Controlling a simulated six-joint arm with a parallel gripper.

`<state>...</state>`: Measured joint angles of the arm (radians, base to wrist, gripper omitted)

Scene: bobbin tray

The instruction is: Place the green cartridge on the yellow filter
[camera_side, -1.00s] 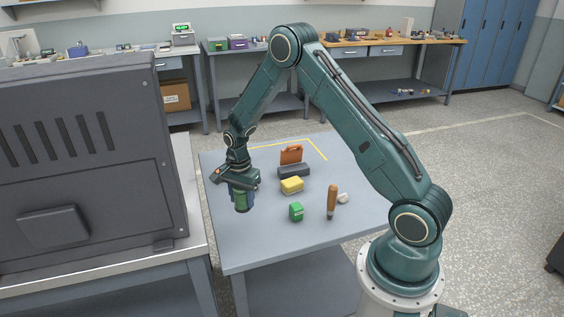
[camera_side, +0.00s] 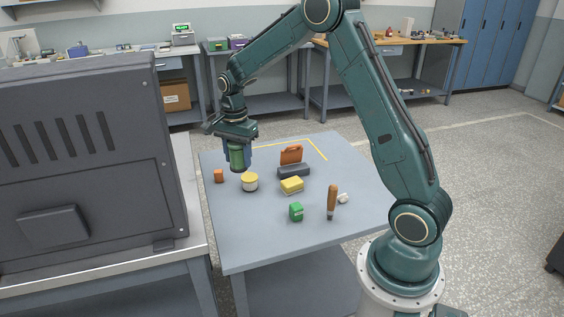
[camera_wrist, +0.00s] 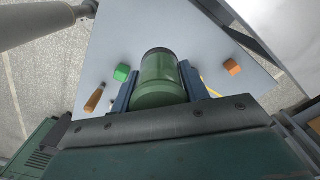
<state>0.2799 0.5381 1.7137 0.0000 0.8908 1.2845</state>
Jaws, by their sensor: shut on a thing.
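My gripper (camera_side: 237,150) is shut on the green cartridge (camera_side: 237,161), a dark-banded green cylinder. It holds the cartridge upright, above the table at its far left part. In the wrist view the cartridge (camera_wrist: 160,82) fills the space between my gripper's fingers (camera_wrist: 160,92). The yellow filter (camera_side: 250,183), a short round piece with a yellow top and pale side, stands on the table. In the side view it appears just below and right of the cartridge, with a gap between them. I cannot make out the filter in the wrist view.
A small orange block (camera_side: 219,176) stands left. The front table is clear.

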